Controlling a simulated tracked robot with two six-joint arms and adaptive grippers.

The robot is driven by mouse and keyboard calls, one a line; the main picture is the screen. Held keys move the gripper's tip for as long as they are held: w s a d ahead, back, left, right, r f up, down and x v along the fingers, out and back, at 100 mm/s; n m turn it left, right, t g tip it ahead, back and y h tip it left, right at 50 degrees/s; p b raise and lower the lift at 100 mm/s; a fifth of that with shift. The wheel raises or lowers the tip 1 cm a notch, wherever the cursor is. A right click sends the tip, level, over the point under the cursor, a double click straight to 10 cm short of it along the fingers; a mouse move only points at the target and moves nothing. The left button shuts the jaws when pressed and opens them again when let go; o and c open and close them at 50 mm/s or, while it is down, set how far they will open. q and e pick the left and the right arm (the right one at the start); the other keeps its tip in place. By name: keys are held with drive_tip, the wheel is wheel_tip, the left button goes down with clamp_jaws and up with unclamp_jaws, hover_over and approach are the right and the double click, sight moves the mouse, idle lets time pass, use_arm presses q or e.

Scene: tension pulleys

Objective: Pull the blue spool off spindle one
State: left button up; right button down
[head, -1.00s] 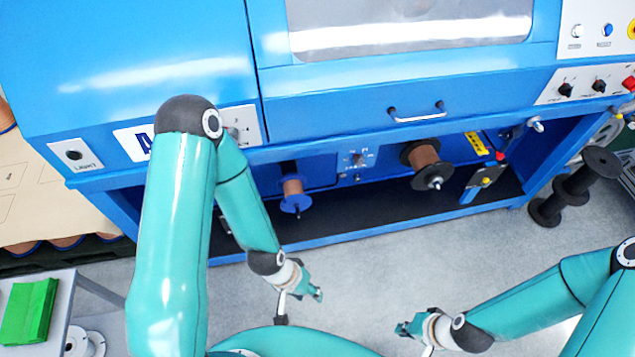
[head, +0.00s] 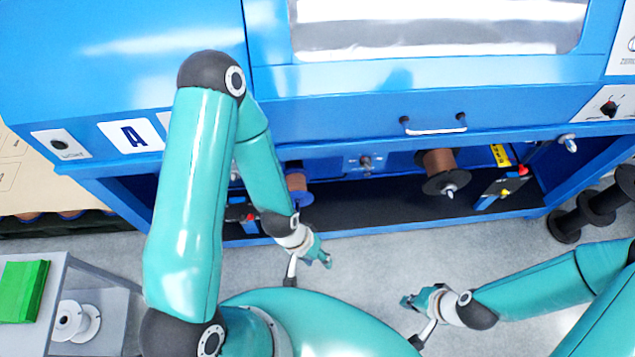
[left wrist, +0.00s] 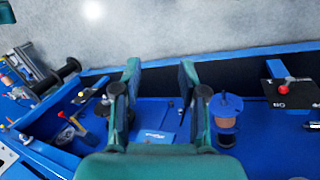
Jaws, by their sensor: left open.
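The blue spool (head: 303,199), wound with copper-coloured wire, hangs on a spindle in the machine's lower bay, partly hidden by my left forearm in the head view. In the left wrist view the blue spool (left wrist: 226,103) lies just right of the right finger. My left gripper (head: 322,260) is open and empty, in front of the bay and apart from the spool; its two spread fingers (left wrist: 160,80) show in the wrist view. My right gripper (head: 408,302) hangs over the floor at lower right, away from the spool, too small to judge.
A black-flanged copper spool (head: 447,182) sits on another spindle to the right. Small boxes with red (head: 250,217) and yellow (head: 504,192) knobs stand by the bay's front rail. Black spools (head: 597,208) are stacked at right. A grey cart (head: 110,305) stands at left.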

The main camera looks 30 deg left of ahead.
use_arm(q)
drive_tip(key=shift+o, duration=1.3)
drive_tip(key=shift+w+f, duration=0.1)
drive_tip(key=o, duration=0.5)
drive_tip(key=f+b, duration=0.1)
drive_tip(key=w+f+b, duration=0.1)
drive_tip(key=b, duration=0.1)
drive_tip(key=shift+w+d+f, duration=0.15)
drive_tip(key=shift+w+f, duration=0.05)
drive_tip(key=shift+f, duration=0.05)
drive_tip(key=shift+o, duration=0.7)
drive_tip(key=w+f+b, duration=0.4)
drive_tip(key=f+b, duration=0.3)
drive_tip(key=b, duration=0.1)
drive_tip(key=shift+w+d+f+m+g+b, duration=0.2)
drive_tip(key=shift+w+d+m+g+b, duration=0.1)
drive_tip(key=shift+w+d+m+b, duration=0.1)
drive_tip(key=n+t+y+b, duration=0.1)
drive_tip(key=n+y+b, duration=0.6)
drive_tip(key=b, duration=2.5)
approach(300, 188)
drive_tip(key=a+f+m+y+b, duration=0.1)
drive_tip(key=f, duration=0.2)
drive_tip(key=a+f+m+y+b, duration=0.1)
drive_tip(key=f, duration=0.3)
drive_tip(key=w+a+f+y+b, duration=0.1)
drive_tip(key=f+b, duration=0.1)
drive_tip(key=f, duration=0.2)
drive_tip(key=shift+a+m, duration=0.35)
drive_tip(key=shift+m, duration=0.05)
